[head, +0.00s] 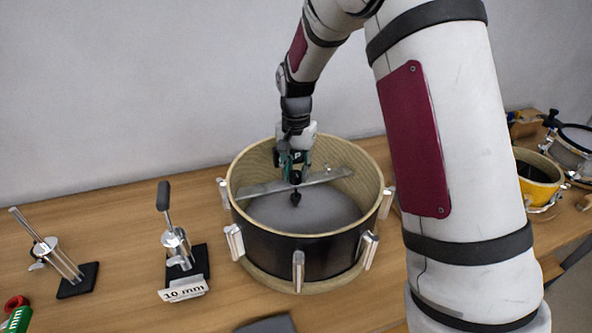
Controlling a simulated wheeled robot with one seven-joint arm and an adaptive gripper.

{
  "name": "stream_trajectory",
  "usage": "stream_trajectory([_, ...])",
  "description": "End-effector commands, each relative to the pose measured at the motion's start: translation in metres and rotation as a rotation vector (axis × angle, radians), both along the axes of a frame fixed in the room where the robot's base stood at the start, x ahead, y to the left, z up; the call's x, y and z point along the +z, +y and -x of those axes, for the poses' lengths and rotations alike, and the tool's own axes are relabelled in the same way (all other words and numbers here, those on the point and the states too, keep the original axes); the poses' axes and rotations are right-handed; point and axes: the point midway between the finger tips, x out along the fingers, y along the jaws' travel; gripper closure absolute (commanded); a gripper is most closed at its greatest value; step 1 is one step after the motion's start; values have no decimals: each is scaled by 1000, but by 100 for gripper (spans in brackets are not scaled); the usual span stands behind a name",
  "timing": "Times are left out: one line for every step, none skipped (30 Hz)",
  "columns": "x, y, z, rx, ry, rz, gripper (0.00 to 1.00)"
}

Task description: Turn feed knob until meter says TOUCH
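My gripper (294,178) points down inside the open drum shell (246,241), at the middle of the metal bar (329,176) that spans it. Its fingers are small and dark here, and I cannot tell whether they are apart or closed on something. A small black part (296,199) sits just below the fingertips, above the grey surface inside the drum. I cannot tell whether it is the feed knob or whether my fingers touch it. No meter reading can be made out in the head view.
Left of the drum stand a lever tool with a "10 mm" label (183,291) and another metal stand (60,260). A green and red item (17,316) lies at the lower left. A yellow drum (537,178) stands at the right. My arm hides table right of the drum.

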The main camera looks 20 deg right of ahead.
Motion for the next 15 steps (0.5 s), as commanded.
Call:
stream_trajectory([0, 0, 0, 1, 0, 0, 59])
stream_trajectory([0, 0, 0, 1, 0, 0, 52])
stream_trajectory([0, 0, 0, 1, 0, 0, 52])
stream_trajectory([0, 0, 0, 1, 0, 0, 52])
stream_trajectory([0, 0, 0, 1, 0, 0, 52])
stream_trajectory([0, 0, 0, 1, 0, 0, 52])
stream_trajectory([0, 0, 0, 1, 0, 0, 52])
stream_trajectory([0, 0, 0, 1, 0, 0, 52])
stream_trajectory([0, 0, 0, 1, 0, 0, 52])
stream_trajectory([0, 0, 0, 1, 0, 0, 52])
stream_trajectory([1, 0, 0, 1, 0, 0, 52])
stream_trajectory([2, 0, 0, 1, -1, 0, 52])
stream_trajectory([3, 0, 0, 1, -1, 0, 52])
stream_trajectory([5, 0, 0, 1, -1, 0, 52])
stream_trajectory([9, 0, -1, 1, -1, 0, 52])
